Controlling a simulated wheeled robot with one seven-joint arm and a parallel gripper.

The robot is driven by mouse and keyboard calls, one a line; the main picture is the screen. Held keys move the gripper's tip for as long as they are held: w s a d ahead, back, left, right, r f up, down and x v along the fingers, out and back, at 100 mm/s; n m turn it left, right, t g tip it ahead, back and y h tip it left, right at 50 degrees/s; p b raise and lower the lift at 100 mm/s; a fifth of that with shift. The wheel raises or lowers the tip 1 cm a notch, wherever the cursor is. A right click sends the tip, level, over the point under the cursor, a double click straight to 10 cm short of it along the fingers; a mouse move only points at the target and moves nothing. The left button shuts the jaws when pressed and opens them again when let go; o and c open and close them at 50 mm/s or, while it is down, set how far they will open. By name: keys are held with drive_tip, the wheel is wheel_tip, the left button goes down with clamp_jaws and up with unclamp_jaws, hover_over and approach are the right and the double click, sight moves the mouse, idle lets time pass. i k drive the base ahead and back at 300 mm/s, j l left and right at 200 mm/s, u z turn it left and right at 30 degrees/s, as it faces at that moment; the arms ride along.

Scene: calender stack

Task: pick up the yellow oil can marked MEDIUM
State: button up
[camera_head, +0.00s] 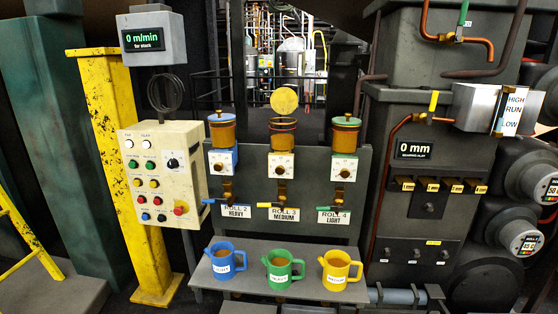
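The yellow oil can (338,269) stands upright at the right of a grey shelf (240,285), its spout to the left and handle to the right. It holds brown liquid. Its white label seems to read MEDIUM, but the print is very small. A green can (282,270) stands in the middle and a blue can (223,259) at the left, both with small labels. The three cans stand apart. My gripper is not in view.
Above the shelf, a grey panel carries three oilers with taps, marked ROLL 2 HEAVY (237,211), ROLL 3 MEDIUM (284,214) and ROLL 4 LIGHT (333,217). A control box (163,174) and yellow post (113,170) stand left. Grey machinery (430,150) stands right.

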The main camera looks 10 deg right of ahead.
sight(336, 263)
drive_tip(key=i+j+u, duration=0.2)
drive_tip(key=i, duration=0.35)
drive_tip(key=i+j+u, duration=0.1)
drive_tip(key=i+u, duration=0.15)
drive_tip(key=i, duration=0.35)
